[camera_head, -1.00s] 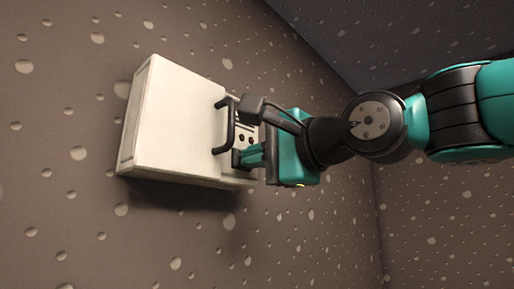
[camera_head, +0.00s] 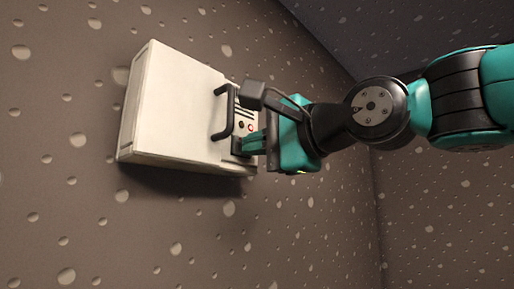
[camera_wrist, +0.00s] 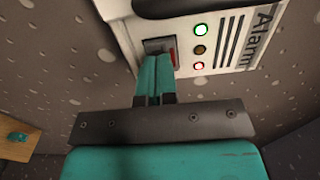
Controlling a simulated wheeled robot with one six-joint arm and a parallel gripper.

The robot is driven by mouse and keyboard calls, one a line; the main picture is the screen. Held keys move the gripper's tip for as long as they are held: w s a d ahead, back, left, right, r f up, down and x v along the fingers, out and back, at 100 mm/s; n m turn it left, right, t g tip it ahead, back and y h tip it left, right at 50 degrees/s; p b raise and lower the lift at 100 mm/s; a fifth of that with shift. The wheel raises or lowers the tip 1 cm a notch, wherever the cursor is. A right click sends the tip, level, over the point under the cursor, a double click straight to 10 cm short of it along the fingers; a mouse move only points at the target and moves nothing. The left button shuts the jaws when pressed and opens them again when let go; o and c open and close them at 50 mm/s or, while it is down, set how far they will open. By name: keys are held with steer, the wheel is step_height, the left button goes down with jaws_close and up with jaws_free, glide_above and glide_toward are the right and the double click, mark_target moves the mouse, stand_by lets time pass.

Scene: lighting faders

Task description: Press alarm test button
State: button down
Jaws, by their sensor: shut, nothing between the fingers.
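A white alarm box (camera_head: 180,105) is fixed to the wall, tilted in the head view. My gripper (camera_head: 240,145) also shows in the head view.
A dark handle (camera_head: 221,112) stands out from the box front close to my gripper; its end also shows in the wrist view (camera_wrist: 164,7). Dark slots lie beside the lights. A wooden surface (camera_wrist: 15,138) shows at lower left. The wall below the box is bare.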

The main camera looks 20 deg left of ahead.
steer(key=b+v, duration=0.4)
steer(key=v, duration=0.9)
steer(key=shift+r+b, duration=0.15)
steer(key=shift+b, duration=0.25)
steer(key=w+d+f+n+g+h+b, duration=0.1)
steer(key=d+f+n+h, duration=0.2)
steer(key=f, duration=0.9)
steer(key=w+d+f+n+h, duration=0.1)
steer(key=d+f+h, duration=0.3)
steer(key=f, duration=0.9)
steer(key=s+d+f+n+g+h, duration=0.1)
steer(key=s+d+f+n+g, duration=0.1)
steer(key=f, duration=0.5)
steer(key=s+d+f+n+g+h, duration=0.2)
steer(key=s+d+f, duration=0.3)
steer(key=s+f, duration=0.1)
steer(key=s+d+f+n+g+h+b, duration=0.1)
steer(key=s+d+f+n+h, duration=0.1)
steer(key=f, duration=0.7)
steer(key=shift+s+d+n+g, duration=0.4)
steer(key=shift+s+d+n, duration=0.2)
steer(key=shift+s+d, duration=0.5)
